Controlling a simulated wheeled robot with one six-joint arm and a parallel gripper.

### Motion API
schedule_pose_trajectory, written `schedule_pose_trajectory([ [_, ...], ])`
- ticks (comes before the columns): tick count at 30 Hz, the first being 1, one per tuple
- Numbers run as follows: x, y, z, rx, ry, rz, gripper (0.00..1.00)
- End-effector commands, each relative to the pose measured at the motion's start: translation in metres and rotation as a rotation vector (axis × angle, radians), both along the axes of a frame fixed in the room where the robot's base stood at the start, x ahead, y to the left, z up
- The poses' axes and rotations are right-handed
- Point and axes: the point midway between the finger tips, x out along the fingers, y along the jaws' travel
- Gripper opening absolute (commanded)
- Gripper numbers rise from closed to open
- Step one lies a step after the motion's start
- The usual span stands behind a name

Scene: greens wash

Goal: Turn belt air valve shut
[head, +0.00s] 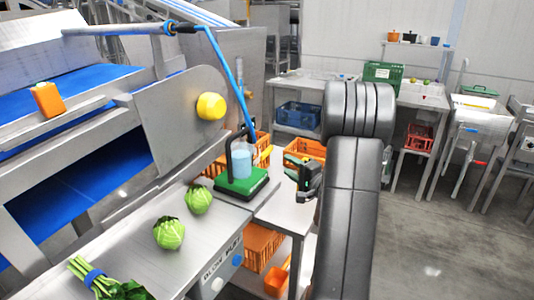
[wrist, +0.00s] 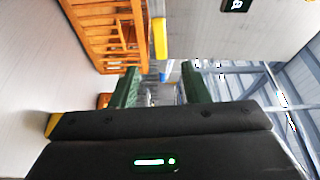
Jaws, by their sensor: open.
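A yellow lever (head: 264,154), which looks like the belt air valve's handle, shows in the head view near the lower end of a blue hose (head: 243,95). In the wrist view a yellow lever (wrist: 160,38) stands at top centre, beside an orange crate. A small blue piece (wrist: 163,76) shows between the fingers. My gripper (head: 290,161) is just right of the lever in the head view. Its green fingers (wrist: 160,87) are apart in the wrist view, with nothing clearly held. The valve body is mostly hidden, and I cannot tell whether the fingers touch it.
A green scale-like stand (head: 240,182) with a clear container is left of my gripper. Orange crates (head: 310,150) lie behind, and another crate (wrist: 102,30) is close in the wrist view. Lettuces (head: 169,233) lie on the steel counter (head: 130,245). Floor at right is open.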

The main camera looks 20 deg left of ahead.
Motion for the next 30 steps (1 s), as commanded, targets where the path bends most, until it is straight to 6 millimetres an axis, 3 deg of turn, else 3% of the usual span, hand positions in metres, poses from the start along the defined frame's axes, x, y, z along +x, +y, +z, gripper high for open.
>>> schedule_pose_trajectory([
  [15,0.051,0.088,0.004,-0.001,-0.002,-0.001,0.42],
  [21,0.061,0.103,0.004,-0.001,-0.002,-0.002,0.42],
  [30,0.062,0.106,0.004,-0.002,-0.001,-0.004,0.42],
])
